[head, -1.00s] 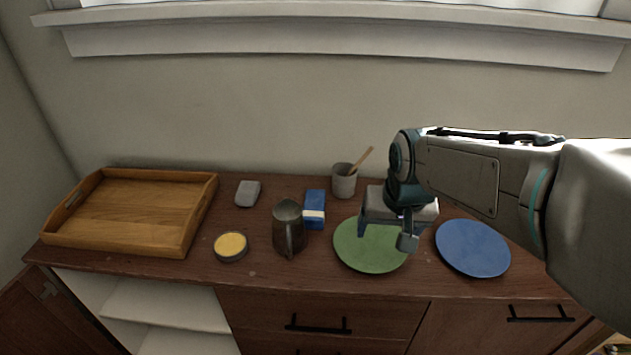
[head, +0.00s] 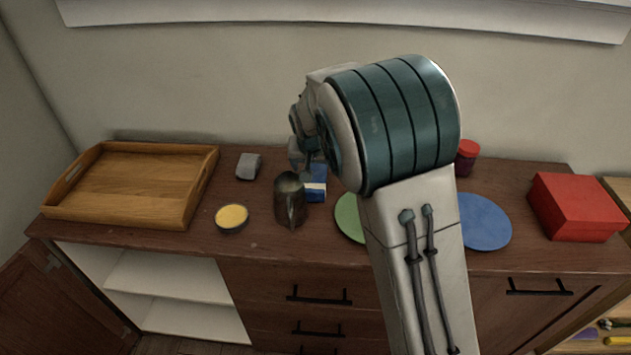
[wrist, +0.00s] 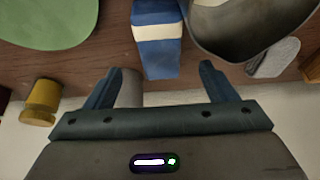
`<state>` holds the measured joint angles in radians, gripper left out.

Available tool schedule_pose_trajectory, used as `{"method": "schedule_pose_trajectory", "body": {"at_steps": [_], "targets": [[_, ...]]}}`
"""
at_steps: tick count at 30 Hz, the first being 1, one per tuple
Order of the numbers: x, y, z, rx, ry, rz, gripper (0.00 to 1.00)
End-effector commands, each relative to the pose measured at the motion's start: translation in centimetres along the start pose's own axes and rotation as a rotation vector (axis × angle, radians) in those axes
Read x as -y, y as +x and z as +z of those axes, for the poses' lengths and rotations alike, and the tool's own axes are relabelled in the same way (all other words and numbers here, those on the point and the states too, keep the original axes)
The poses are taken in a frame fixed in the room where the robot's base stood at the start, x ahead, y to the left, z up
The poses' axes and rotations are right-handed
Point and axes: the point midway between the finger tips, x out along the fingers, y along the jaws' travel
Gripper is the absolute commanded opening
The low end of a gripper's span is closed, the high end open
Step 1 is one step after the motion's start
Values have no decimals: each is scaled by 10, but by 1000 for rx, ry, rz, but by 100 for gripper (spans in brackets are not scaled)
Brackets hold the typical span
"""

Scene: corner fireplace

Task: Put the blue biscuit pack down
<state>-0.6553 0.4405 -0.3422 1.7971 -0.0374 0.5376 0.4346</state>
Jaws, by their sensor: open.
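The blue biscuit pack (head: 315,187), blue with a white band, stands on the wooden cabinet top just right of the dark metal mug (head: 290,203). In the wrist view the pack (wrist: 157,40) lies ahead of my gripper (wrist: 165,82), between the lines of its two fingers. The fingers are apart with nothing held between them. In the head view my gripper (head: 305,152) is at the pack's far side, partly hidden by my arm. The green plate (head: 348,216) is mostly hidden behind my arm.
A wooden tray (head: 127,184) stands at the left. A grey block (head: 248,166) and a tin with a yellow top (head: 232,217) are near the mug. The blue plate (head: 484,222), red jar (head: 467,157) and red box (head: 575,207) are at the right. The wall is close behind.

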Motion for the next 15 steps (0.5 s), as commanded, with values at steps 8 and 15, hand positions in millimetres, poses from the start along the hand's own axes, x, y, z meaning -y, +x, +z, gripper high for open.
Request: {"method": "schedule_pose_trajectory", "body": {"at_steps": [8,15], "targets": [[0,28,0,1,0,0,78],[0,54,-1,3,-1,1,78]]}}
